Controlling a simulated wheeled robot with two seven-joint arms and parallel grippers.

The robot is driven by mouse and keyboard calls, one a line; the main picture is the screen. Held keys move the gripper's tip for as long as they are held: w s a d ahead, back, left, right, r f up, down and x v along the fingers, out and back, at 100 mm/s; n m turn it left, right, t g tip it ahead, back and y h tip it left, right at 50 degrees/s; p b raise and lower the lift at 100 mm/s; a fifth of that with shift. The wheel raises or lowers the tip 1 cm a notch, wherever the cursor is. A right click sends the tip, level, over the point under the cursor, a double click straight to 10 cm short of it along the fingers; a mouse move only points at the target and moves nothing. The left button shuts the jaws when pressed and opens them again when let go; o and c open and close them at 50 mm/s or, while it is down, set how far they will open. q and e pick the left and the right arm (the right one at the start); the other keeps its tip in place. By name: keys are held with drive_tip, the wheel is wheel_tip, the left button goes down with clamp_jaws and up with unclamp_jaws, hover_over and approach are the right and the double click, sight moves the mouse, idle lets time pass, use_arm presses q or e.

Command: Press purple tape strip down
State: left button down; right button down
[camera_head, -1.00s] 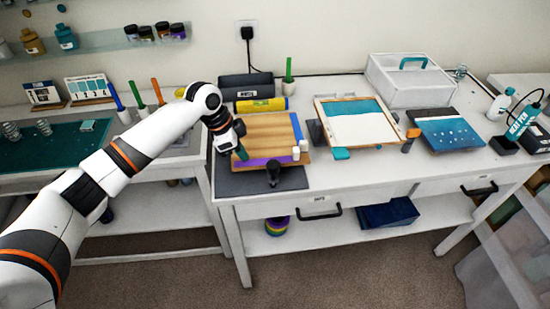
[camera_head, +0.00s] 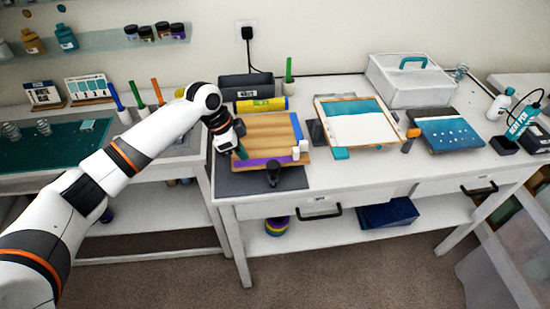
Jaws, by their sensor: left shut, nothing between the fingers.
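The purple tape strip (camera_head: 262,161) lies along the front edge of the wooden board (camera_head: 264,133). Its left end is partly hidden by my left gripper. A blue strip (camera_head: 297,126) runs along the board's right edge. My left gripper (camera_head: 241,153) is shut and points down at the board's left front corner, close to the left end of the purple strip. Whether the fingertips touch the strip cannot be told. My right gripper is not in view.
A dark mat (camera_head: 235,182) lies under the board, with a black-handled tool (camera_head: 273,174) in front. Small white blocks (camera_head: 299,151) sit at the board's right front corner. A yellow roll (camera_head: 260,104) lies behind.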

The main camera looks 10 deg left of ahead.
sight(285, 159)
use_arm(q)
drive_tip(key=shift+f, duration=0.7)
drive_tip(key=shift+d, duration=0.2)
idle(0.4)
drive_tip(key=shift+w+d+f, duration=0.1)
drive_tip(key=shift+w+d, duration=0.05)
drive_tip(key=shift+d, duration=0.7)
drive_tip(key=shift+d, duration=0.15)
drive_tip(key=shift+w+d, duration=0.2)
drive_tip(key=shift+d, duration=0.55)
drive_tip(key=shift+w+d, duration=0.2)
drive_tip(key=shift+d, duration=0.5)
drive_tip(key=shift+w+d, duration=0.25)
drive_tip(key=shift+d, duration=0.4)
drive_tip(key=shift+w+d, duration=0.2)
drive_tip(key=shift+d, duration=0.5)
drive_tip(key=shift+w+d+r, duration=0.1)
drive_tip(key=shift+w+d, duration=0.15)
drive_tip(key=shift+d, duration=0.35)
drive_tip(key=shift+w+d+r, duration=0.1)
drive_tip(key=shift+w+d, duration=0.1)
drive_tip(key=shift+d, duration=0.4)
drive_tip(key=shift+a, duration=0.1)
